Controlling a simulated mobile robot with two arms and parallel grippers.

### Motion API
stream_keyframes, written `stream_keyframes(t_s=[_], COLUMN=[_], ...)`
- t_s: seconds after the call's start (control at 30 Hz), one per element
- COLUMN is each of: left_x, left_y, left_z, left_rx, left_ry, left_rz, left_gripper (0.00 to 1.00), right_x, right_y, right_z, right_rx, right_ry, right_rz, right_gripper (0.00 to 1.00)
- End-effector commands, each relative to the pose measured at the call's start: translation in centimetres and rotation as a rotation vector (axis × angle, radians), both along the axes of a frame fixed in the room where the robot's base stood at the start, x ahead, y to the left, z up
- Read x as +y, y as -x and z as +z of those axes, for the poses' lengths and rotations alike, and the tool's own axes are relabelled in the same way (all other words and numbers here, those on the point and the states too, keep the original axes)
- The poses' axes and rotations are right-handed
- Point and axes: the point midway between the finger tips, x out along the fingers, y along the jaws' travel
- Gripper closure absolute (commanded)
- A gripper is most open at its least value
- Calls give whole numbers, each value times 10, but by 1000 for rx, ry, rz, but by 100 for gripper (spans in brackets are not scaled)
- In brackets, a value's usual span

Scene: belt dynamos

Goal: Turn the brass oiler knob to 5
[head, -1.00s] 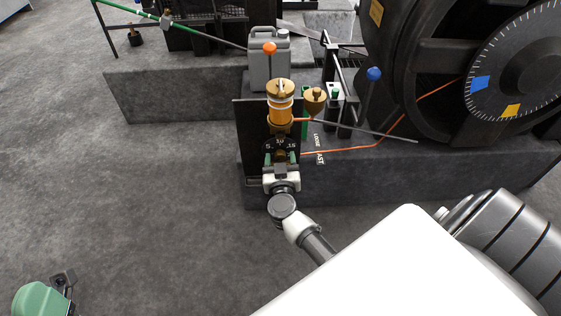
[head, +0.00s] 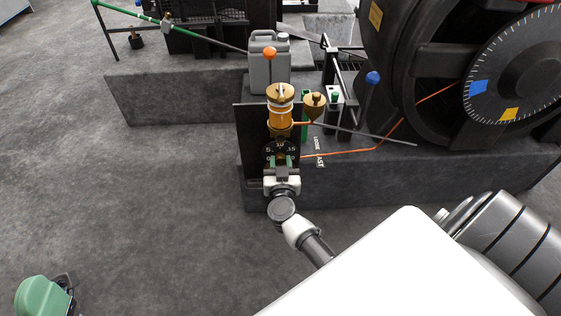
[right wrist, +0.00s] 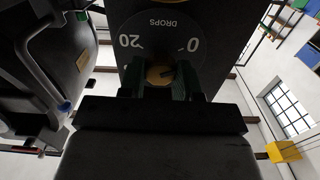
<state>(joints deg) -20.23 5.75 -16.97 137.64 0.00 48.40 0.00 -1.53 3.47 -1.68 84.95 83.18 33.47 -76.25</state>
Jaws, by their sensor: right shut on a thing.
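The brass oiler knob (right wrist: 159,74) sits in the middle of a black dial (head: 281,147). In the head view the dial shows 5, 10 and 15. The wrist view shows DROPS, 0 and 20 on it (right wrist: 160,35). My right gripper (head: 280,160) is shut on the knob, its green fingers on either side of it. It also shows in the right wrist view (right wrist: 160,80). A dark mark shows on the knob's face, but I cannot tell which number it points to. The amber and brass oiler (head: 280,112) stands above the dial. My left gripper is not in view.
An orange-topped lever (head: 270,55), a grey can (head: 285,70), a small brass funnel (head: 314,105) and a blue-topped lever (head: 373,79) stand nearby. A large black wheel (head: 420,90) is at right. A green object (head: 42,297) is at lower left. Floor at left is clear.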

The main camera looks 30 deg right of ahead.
Motion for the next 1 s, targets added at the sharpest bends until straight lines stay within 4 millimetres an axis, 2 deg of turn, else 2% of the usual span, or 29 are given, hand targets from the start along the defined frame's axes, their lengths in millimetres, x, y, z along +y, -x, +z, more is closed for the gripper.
stream_keyframes(t_s=[0.2,0.4,0.7,1.0], left_x=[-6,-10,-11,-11], left_y=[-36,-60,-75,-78], left_z=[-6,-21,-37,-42], left_rx=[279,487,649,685], left_ry=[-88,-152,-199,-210], left_rz=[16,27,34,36], left_gripper=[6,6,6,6], right_x=[1,1,0,0], right_y=[0,1,1,1], right_z=[2,1,-1,-1], right_rx=[-84,-183,-326,-433], right_ry=[-145,-306,-539,-713], right_rz=[-1,0,-1,-1], right_gripper=[90,90,90,91])
